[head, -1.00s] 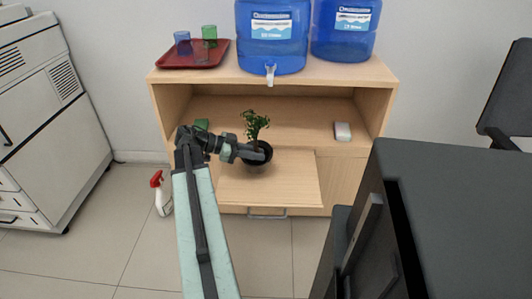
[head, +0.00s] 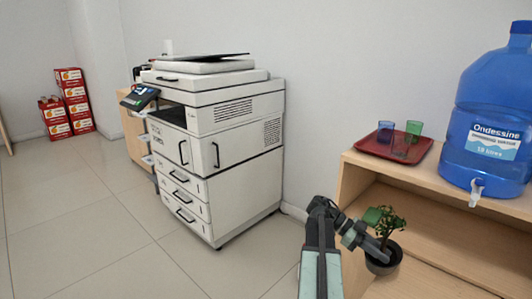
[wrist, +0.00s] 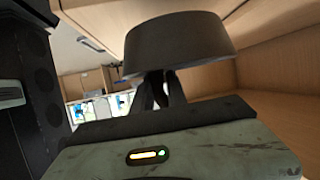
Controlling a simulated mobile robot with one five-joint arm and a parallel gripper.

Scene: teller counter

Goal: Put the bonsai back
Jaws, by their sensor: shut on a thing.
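The bonsai (head: 388,226) is a small green tree in a dark round pot (head: 384,262). It is at the lower right of the head view, in front of the open wooden cabinet (head: 452,222). My gripper (head: 384,254) reaches it from the left and is shut on it at the pot. In the wrist view the dark pot (wrist: 178,38) fills the upper middle, upright beyond my fingers (wrist: 160,90). The tree itself is out of the wrist view. I cannot tell whether the pot touches the wood beneath it.
A red tray (head: 412,155) with a blue cup (head: 385,131) and a green cup (head: 414,128) stands on the cabinet top beside a blue water bottle (head: 490,120). A white copier (head: 215,140) stands left. Red boxes (head: 72,100) stand far left. The floor between is clear.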

